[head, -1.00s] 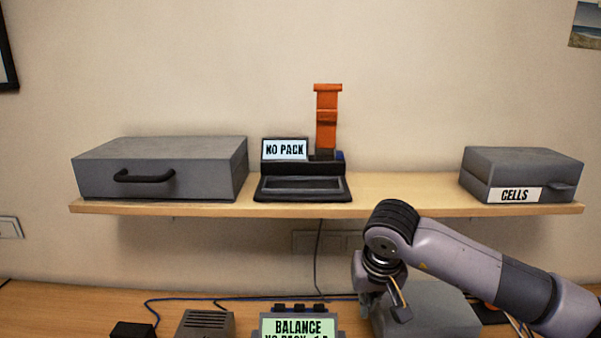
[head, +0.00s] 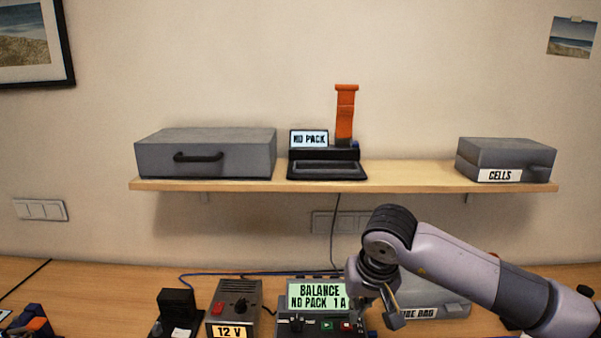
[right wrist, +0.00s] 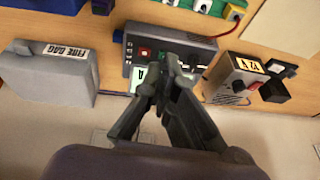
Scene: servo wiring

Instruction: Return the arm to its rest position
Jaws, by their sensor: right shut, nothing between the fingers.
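My right arm comes in from the right in the head view, bent over the desk, and its right gripper (head: 392,312) points down. It also shows in the right wrist view (right wrist: 168,66), with its fingers together and nothing between them. The fingers appear in front of the balance charger (right wrist: 145,50), which reads "BALANCE NO PACK 1 A" in the head view (head: 318,292). Whether they touch it I cannot tell. My left gripper is not in view.
A grey fire bag case (head: 440,306) lies right of the charger. A 12 V supply (head: 232,308) stands left of it. A wall shelf (head: 400,180) carries a grey case (head: 205,160), a tester (head: 325,165) with an orange upright part, and a cells box (head: 505,160).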

